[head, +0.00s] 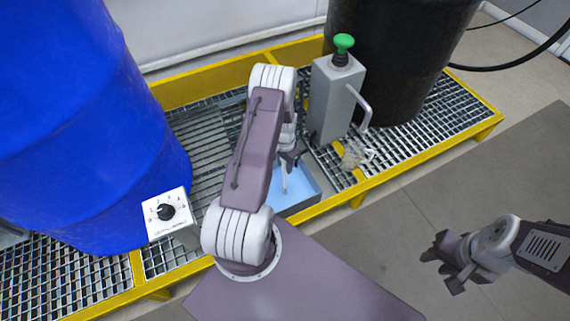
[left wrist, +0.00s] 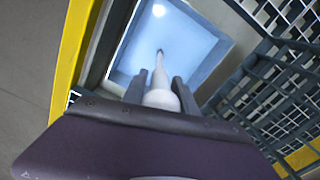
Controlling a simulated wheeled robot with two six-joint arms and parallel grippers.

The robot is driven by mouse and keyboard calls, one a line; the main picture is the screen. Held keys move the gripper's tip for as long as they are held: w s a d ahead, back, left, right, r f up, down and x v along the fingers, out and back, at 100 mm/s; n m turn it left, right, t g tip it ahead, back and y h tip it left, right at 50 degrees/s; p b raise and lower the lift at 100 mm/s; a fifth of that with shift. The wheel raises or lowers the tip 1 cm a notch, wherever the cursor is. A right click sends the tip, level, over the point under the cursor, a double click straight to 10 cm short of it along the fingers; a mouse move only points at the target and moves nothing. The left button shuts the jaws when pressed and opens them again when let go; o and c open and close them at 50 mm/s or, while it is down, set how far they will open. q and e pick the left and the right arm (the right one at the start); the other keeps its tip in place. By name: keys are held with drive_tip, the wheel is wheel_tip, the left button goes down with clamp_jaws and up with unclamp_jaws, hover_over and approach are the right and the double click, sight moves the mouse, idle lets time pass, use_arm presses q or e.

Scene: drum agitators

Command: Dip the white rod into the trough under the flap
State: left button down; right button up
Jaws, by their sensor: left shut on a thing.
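My left gripper (head: 288,160) is over the trough, its fingers on both sides of the white rod (head: 285,182). In the left wrist view, the left gripper (left wrist: 159,93) is shut on the rod (left wrist: 160,77), which points down at the liquid. The trough (head: 312,186) holds pale blue liquid and also shows in the left wrist view (left wrist: 185,40). I cannot tell whether the rod's tip is in the liquid or just above it. A dark grated panel, seemingly the flap (left wrist: 272,95), slants beside the trough. My right gripper (head: 445,265) is open and empty over the floor.
A grey pump box with a green knob (head: 343,42) and side handle stands right of the trough. A blue drum (head: 75,110) and control box with a dial (head: 166,212) are left; a black drum (head: 395,60) is behind right. A yellow frame (head: 330,205) edges the grating.

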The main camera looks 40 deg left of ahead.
idle(0.4)
use_arm(q)
wheel_tip(320, 180, up, 25)
drive_tip(key=p, duration=2.2)
drive_tip(key=shift+r, duration=0.1)
